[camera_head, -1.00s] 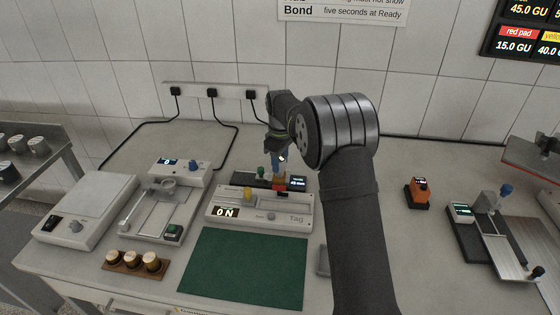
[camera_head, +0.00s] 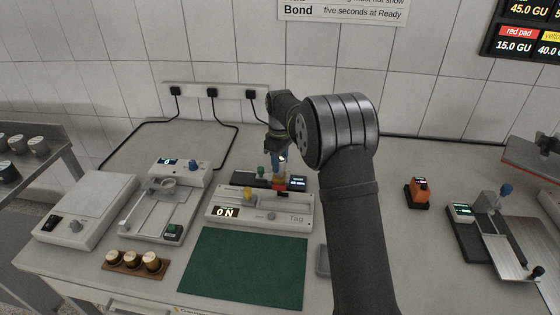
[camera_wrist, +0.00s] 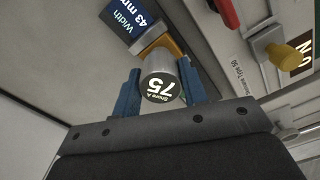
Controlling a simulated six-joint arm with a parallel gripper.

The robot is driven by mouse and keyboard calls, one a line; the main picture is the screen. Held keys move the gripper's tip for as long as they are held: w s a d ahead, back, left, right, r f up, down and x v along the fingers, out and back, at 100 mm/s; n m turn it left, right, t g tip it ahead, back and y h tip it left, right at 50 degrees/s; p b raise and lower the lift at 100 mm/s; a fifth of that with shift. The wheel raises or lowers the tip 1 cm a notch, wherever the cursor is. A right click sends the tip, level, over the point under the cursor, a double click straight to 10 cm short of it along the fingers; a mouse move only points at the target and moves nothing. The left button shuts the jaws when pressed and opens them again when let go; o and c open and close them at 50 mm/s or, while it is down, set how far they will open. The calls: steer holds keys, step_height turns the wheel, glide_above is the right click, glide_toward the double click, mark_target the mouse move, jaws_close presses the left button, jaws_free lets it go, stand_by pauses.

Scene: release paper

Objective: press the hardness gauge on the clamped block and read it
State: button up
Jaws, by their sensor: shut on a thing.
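My gripper (camera_wrist: 160,88) is shut on the hardness gauge, with a blue finger on each side of it. The gauge (camera_wrist: 160,84) is a short grey cylinder with a dark round face reading "75" and "Shore A". A tan-orange block (camera_wrist: 163,44) shows just beyond the gauge in the wrist view, beside a display (camera_wrist: 130,18) reading "Width 43 mm". Whether gauge and block touch is hidden. In the head view my gripper (camera_head: 279,163) points down over the back of the bench device, where the gauge and block are too small to tell apart.
A white device (camera_head: 262,211) marked "Tag", its display reading "ON", stands below my gripper. A bare green mat (camera_head: 245,268) lies in front. A balance (camera_head: 85,205) and a tray with capped jars (camera_head: 135,262) are left. An orange gauge-like box (camera_head: 419,191) is right.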

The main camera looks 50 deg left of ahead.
stand_by(0.4)
steer(key=o, duration=1)
steer(key=shift+r, duration=0.1)
step_height(320, 180, up, 17)
steer(key=shift+r, duration=0.15)
step_height(320, 180, down, 18)
steer(key=shift+r, duration=0.25)
steer(key=shift+r, duration=0.1)
stand_by(0.3)
